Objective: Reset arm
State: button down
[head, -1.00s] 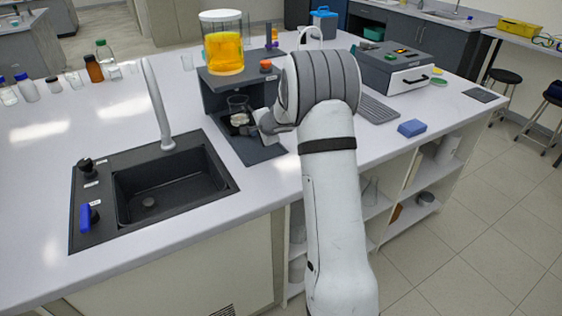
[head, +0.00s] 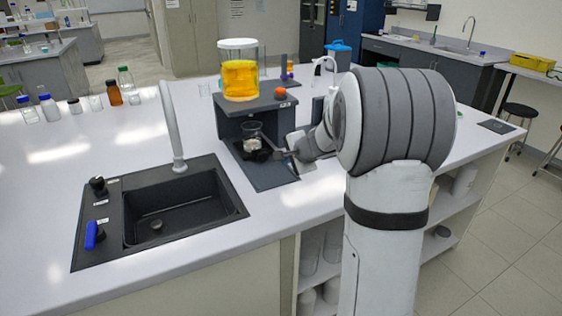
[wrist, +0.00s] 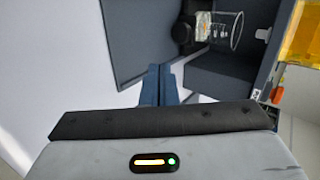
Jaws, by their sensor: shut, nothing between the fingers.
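My gripper (head: 272,150) is at the front of the dark grey membrane rig (head: 228,124), just right of the beaker. In the wrist view my gripper (wrist: 160,77) has its two blue-grey fingers together with nothing between them. A small clear beaker (head: 252,130) with pale contents stands in the rig's opening on a dark holder. The beaker also shows in the wrist view (wrist: 224,30), apart from the fingertips. A clear vessel of yellow-orange liquid (head: 240,80) with a white lid stands on top of the rig, beside an orange knob (head: 280,93).
A black sink (head: 165,205) with a grey tap (head: 173,125) and blue handle (head: 92,235) lies left of the rig. Several bottles (head: 114,92) stand at the back left. The white bench (head: 60,170) is clear between them. My arm hides the bench right of the rig.

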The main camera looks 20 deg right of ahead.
jog(key=s+a+r+n+g+y+p, duration=0.1)
jog(key=s+a+r+n+g, duration=0.1)
jog(key=s+a+n, duration=0.35)
jog(key=s+a+r+n+g+y, duration=0.1)
jog(key=s+a+r+n+g, duration=0.1)
jog(key=s+a, duration=0.6)
jog(key=s+d+f+n+g+h, duration=0.1)
jog(key=s+n, duration=0.3)
jog(key=s, duration=0.6)
jog(key=s+d+f+n+g+h, duration=0.1)
jog(key=s+d+n+g+h, duration=0.1)
jog(key=s, duration=0.9)
jog(key=shift+s+f+n+h+p, duration=0.25)
jog(key=shift+n+h+p, duration=0.15)
jog(key=shift+n+h, duration=0.4)
